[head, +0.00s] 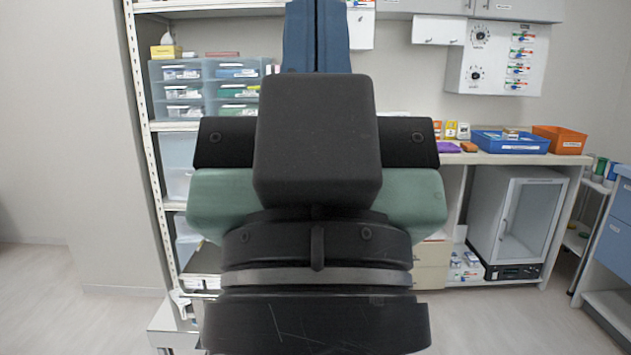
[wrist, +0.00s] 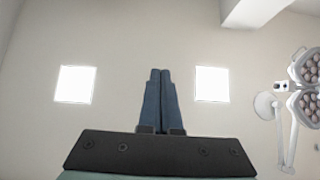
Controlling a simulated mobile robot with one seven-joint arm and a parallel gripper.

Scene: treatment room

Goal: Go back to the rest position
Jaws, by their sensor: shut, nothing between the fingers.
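My gripper (wrist: 160,73) shows in the wrist view with its two blue fingers side by side and closed, nothing between them. It points up toward the ceiling. In the head view my arm rises through the middle of the picture, and the blue fingers (head: 317,35) stand upright at the top, with their tips cut off by the frame edge. The arm hides the middle of the shelf and counter behind it.
Behind my arm stand a white shelf rack (head: 140,80) with clear drawers (head: 183,90), a counter with a blue tray (head: 510,146) and an orange bin (head: 560,139), and a glass-door cabinet (head: 520,220). A surgical lamp (wrist: 305,85) hangs at right. The floor at left is clear.

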